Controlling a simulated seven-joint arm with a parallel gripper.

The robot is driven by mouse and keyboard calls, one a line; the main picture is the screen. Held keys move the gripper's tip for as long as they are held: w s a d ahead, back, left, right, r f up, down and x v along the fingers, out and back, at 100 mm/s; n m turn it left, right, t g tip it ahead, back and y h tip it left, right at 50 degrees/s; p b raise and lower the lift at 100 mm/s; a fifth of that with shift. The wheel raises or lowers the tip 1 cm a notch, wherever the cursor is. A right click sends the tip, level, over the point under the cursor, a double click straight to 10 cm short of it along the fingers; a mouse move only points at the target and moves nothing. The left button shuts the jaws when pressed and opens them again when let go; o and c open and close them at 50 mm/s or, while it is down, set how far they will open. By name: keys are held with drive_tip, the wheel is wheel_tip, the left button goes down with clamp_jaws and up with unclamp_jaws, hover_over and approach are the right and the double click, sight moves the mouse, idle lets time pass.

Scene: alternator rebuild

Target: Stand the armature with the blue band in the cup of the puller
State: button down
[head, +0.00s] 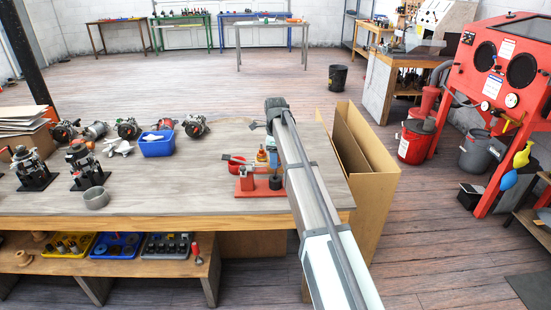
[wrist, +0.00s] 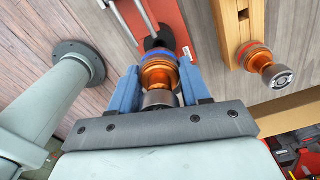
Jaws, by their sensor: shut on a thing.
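In the wrist view my gripper (wrist: 158,67) is shut on an armature (wrist: 160,76) with copper windings, its blue fingers on either side. The puller has a red base (wrist: 171,14) with a black cup (wrist: 155,41) just beyond the held armature's far end. I cannot tell whether the armature is in the cup or above it.
A second copper armature (wrist: 258,58) sits on a wooden stand (wrist: 228,18) right of my gripper. A cardboard box (head: 375,160) stands past the bench's right edge.

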sight(276, 175)
drive_tip(key=shift+f, duration=2.65)
idle(2.1)
drive_tip(key=shift+c, duration=2.2)
unclamp_jaws()
drive_tip(key=shift+r, duration=0.1)
drive_tip(key=shift+r, duration=3.9)
